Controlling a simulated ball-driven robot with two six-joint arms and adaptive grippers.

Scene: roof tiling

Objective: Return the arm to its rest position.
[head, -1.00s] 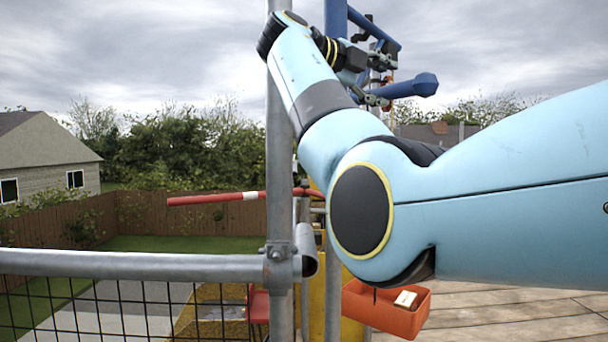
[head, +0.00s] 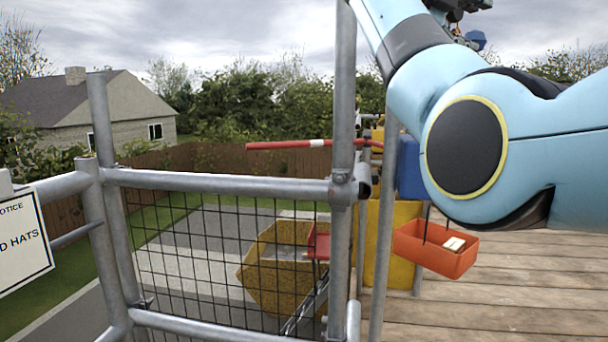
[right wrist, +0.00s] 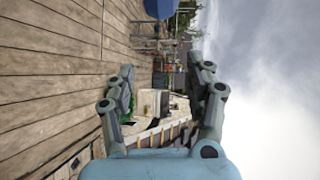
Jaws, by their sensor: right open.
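My right arm (head: 535,135) is light blue. It comes in from the right edge of the head view and bends up at a large dark round joint cap with a yellow ring. Its upper end leaves the top edge, where only some dark wrist parts show. In the right wrist view my right gripper (right wrist: 165,92) is open. Its grey fingers stand apart with nothing held between them. The view is turned sideways, with plank decking on the left and cloudy sky on the right. My left gripper is not in view.
A scaffold post (head: 342,110) and mesh guardrail (head: 230,188) stand left of my right arm. An orange tray (head: 428,250) with a pale block (head: 454,243) is below the arm's joint. Plank decking (head: 500,300) is clear at lower right. A notice sign (head: 22,242) hangs far left.

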